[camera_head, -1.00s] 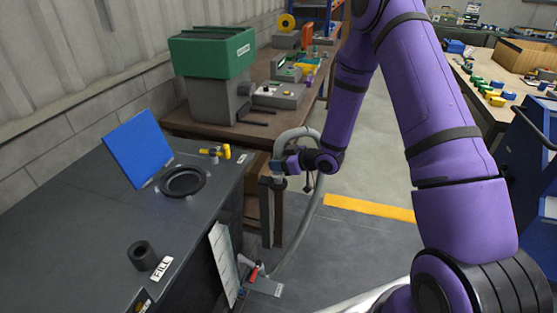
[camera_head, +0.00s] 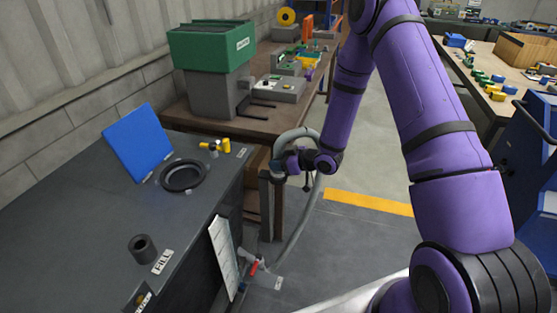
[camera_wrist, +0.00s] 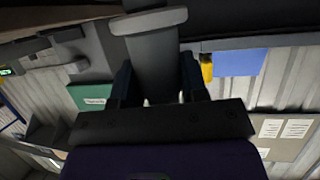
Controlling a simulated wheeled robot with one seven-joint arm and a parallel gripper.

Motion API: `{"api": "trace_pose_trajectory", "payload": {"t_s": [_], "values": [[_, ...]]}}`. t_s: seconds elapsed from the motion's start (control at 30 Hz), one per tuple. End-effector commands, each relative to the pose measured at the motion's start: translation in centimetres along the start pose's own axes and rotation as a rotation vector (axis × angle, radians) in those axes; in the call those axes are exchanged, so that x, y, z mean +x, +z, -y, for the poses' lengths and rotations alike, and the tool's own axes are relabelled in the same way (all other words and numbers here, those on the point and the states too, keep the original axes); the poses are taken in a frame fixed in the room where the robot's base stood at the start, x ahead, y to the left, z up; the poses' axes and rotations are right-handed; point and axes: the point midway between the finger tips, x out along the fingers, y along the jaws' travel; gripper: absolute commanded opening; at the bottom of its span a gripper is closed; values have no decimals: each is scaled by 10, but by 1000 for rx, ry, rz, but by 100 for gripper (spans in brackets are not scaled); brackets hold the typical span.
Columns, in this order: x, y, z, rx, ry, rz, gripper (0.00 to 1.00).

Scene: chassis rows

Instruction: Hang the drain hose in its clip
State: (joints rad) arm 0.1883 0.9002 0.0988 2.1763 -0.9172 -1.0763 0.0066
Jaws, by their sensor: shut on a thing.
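The grey drain hose (camera_head: 297,229) rises from the floor beside the dark machine and bends over in an arch at my gripper. My gripper (camera_head: 279,165) is shut on the hose near its upper end, just above a dark upright post (camera_head: 265,205) at the machine's right side. In the wrist view, the hose (camera_wrist: 156,68) runs between the two dark fingers of my gripper (camera_wrist: 157,88), with a wider grey collar (camera_wrist: 148,21) beyond them. The clip cannot be made out clearly; my gripper and hose cover the post's top. I cannot tell whether hose and post touch.
The machine top (camera_head: 85,225) carries a raised blue lid (camera_head: 138,143), a round black opening (camera_head: 184,176) and yellow valve parts (camera_head: 215,147). A wooden bench (camera_head: 205,120) with a green-topped box (camera_head: 212,45) stands behind. Floor right of the hose is clear, with a yellow stripe (camera_head: 368,203).

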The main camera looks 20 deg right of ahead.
Motion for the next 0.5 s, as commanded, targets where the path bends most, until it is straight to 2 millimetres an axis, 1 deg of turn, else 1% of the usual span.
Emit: {"api": "trace_pose_trajectory", "payload": {"t_s": [0.47, 0.5], "values": [[5, 11, 0, 0, 0, 0, 6], [5, 12, 0, 0, 0, 0, 42]]}}
